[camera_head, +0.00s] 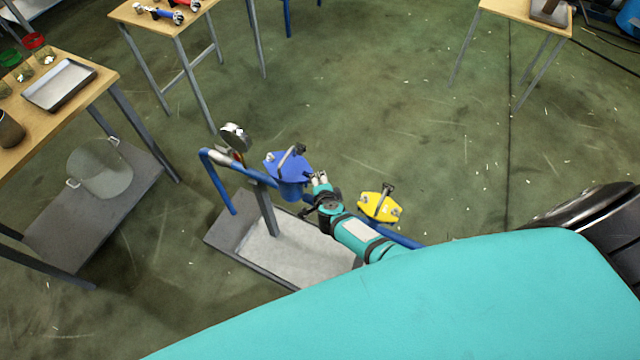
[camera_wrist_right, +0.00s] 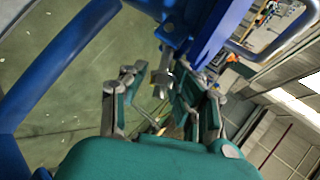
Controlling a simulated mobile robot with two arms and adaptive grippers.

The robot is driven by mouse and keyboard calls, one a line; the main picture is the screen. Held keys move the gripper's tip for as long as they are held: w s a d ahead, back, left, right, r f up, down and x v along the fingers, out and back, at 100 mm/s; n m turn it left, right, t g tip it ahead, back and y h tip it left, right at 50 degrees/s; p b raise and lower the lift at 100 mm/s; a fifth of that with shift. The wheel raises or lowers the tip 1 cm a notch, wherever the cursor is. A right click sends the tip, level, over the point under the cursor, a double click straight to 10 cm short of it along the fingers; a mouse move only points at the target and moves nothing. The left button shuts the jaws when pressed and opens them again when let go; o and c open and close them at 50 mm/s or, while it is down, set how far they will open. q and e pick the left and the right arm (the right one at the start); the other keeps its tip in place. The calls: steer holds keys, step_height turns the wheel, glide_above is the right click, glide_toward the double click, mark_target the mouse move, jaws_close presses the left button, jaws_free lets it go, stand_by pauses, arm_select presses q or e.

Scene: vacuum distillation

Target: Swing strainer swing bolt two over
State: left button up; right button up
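The blue strainer (camera_head: 290,188) sits on a blue pipe, with a lidded top and a dark metal bar across it. A yellow-topped strainer or fitting (camera_head: 380,206) stands farther right along the same pipe. My right gripper (camera_head: 319,179) is just right of and close to the blue strainer. In the right wrist view, its two fingers (camera_wrist_right: 160,98) stand apart. A metal swing bolt (camera_wrist_right: 162,80) shows beyond or between the fingertips, under the blue strainer body (camera_wrist_right: 205,30); contact cannot be told. My left gripper is out of view.
The blue pipe (camera_head: 219,186) stands over a grey tray (camera_head: 226,228), with a round gauge (camera_head: 235,137) at its left end. A wooden table (camera_head: 45,120) stands at left, with a clear vessel (camera_head: 100,172) on its lower shelf. Open floor lies behind the pipe.

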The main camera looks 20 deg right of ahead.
steer(key=shift+s+r, duration=0.1)
steer(key=v, duration=0.7)
steer(key=shift+s, duration=0.4)
steer(key=shift+r, duration=0.15)
